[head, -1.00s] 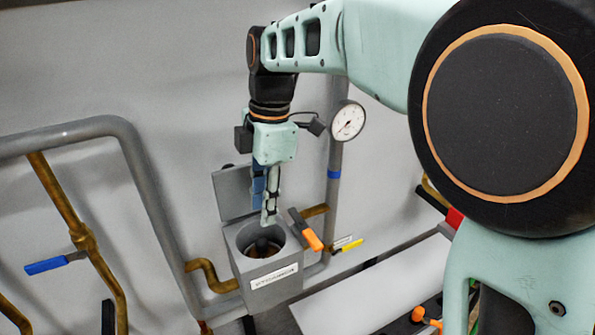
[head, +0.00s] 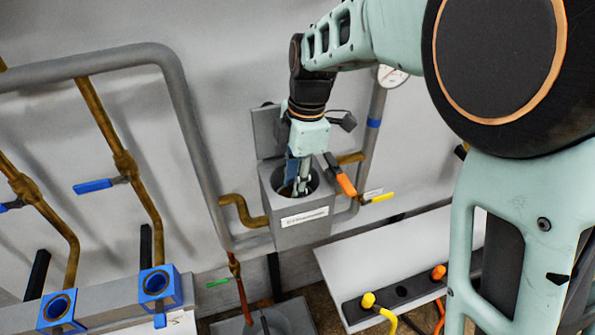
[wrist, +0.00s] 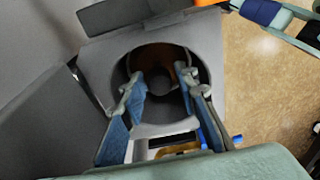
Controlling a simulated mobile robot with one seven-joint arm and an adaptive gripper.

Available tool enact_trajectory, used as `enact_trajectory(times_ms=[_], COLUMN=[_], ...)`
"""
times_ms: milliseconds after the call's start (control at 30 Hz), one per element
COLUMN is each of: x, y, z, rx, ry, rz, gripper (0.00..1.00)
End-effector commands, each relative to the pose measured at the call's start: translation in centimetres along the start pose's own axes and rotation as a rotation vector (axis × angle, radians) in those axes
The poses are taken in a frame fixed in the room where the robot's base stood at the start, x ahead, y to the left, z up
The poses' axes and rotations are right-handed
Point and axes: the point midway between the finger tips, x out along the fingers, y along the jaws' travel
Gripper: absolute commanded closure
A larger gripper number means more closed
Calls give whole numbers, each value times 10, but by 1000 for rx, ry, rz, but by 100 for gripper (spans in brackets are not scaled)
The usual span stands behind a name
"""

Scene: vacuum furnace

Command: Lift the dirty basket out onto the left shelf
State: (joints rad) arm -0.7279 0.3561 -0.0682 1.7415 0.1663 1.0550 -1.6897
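The grey box-shaped furnace (head: 298,234) stands against the wall, with its lid raised behind the round opening and a label on its front. My gripper (head: 300,190) points down into that opening. In the wrist view the two fingers of my gripper (wrist: 160,80) are apart, with a gap between them. A dark rounded part (wrist: 160,103), probably the basket's top, shows between the fingers inside the opening, with brownish metal behind it. I cannot tell whether the fingers touch it. Most of the basket is hidden by the furnace walls and my fingers.
An orange-handled lever (head: 343,182) and a yellow handle (head: 382,198) sit close to the furnace's right. A grey pipe (head: 190,130) runs at its left. A white surface (head: 410,250) lies right; a grey ledge with blue sockets (head: 155,284) lies lower left.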

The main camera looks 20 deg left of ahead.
Motion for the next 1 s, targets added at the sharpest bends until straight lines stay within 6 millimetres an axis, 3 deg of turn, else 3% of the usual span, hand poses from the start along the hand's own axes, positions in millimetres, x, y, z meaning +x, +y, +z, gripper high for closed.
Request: enact_trajectory(times_ms=[233,500,1000], x=[0,0,-18], y=[0,0,0], z=[0,0,-2], rx=[0,0,0], ry=[0,0,-1], rz=[0,0,1], gripper=[73,100,100])
